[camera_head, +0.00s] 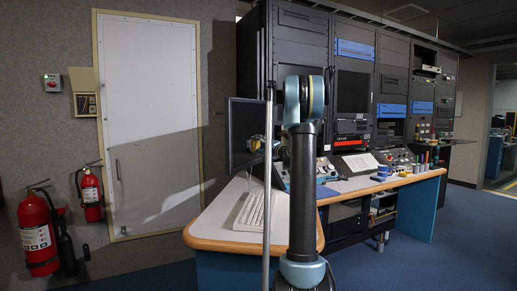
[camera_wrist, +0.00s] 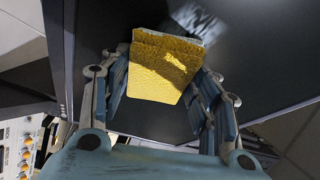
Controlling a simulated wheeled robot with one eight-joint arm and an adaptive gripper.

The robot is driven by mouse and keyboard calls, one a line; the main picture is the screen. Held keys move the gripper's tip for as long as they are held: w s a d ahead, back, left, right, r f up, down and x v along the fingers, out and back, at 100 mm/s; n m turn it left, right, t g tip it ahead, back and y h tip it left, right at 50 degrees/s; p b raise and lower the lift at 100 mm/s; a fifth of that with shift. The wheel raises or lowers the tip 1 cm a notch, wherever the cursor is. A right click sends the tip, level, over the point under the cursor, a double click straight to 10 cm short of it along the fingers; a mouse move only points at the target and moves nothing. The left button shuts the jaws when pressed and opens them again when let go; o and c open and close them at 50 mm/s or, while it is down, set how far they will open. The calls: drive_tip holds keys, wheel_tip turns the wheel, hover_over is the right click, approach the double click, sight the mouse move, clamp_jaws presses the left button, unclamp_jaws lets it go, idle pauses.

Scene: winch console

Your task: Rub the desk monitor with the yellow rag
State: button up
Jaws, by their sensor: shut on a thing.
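The desk monitor (camera_head: 243,128) stands at the left end of the console desk, its dark screen facing right. In the wrist view its dark screen (camera_wrist: 270,65) fills most of the picture. My gripper (camera_wrist: 165,85) is shut on the yellow rag (camera_wrist: 163,68), which sits between the fingers right in front of the screen. I cannot tell for sure whether the rag touches the screen. In the head view my gripper (camera_head: 257,145) is small beside the monitor's screen side, partly hidden by a thin pole and my arm.
A keyboard (camera_head: 254,211) lies on the desk (camera_head: 222,222) below the monitor. Tall equipment racks (camera_head: 300,45) stand behind. Fire extinguishers (camera_head: 38,235) are at the left wall, beside a white door (camera_head: 150,120).

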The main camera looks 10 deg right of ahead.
drive_tip(key=shift+s+a, duration=0.6)
drive_tip(key=shift+s, duration=0.35)
drive_tip(key=shift+s+a, duration=0.6)
drive_tip(key=shift+s, duration=0.4)
drive_tip(key=shift+s+a, duration=0.6)
drive_tip(key=shift+s, duration=0.35)
drive_tip(key=shift+s+d, duration=0.55)
drive_tip(key=shift+d, duration=0.3)
drive_tip(key=shift+s+d, duration=0.55)
drive_tip(key=shift+d, duration=0.25)
drive_tip(key=shift+s+d, duration=0.55)
drive_tip(key=shift+d, duration=0.3)
drive_tip(key=shift+s+d, duration=0.45)
drive_tip(key=shift+d, duration=0.2)
drive_tip(key=shift+s+d, duration=0.4)
drive_tip(key=shift+d, duration=0.2)
drive_tip(key=shift+w+a, duration=0.1)
drive_tip(key=shift+a, duration=0.05)
drive_tip(key=shift+w+a, duration=0.65)
drive_tip(key=shift+a, duration=0.35)
drive_tip(key=shift+w+a, duration=0.65)
drive_tip(key=shift+a, duration=0.4)
drive_tip(key=shift+w+a, duration=0.65)
drive_tip(key=shift+a, duration=0.35)
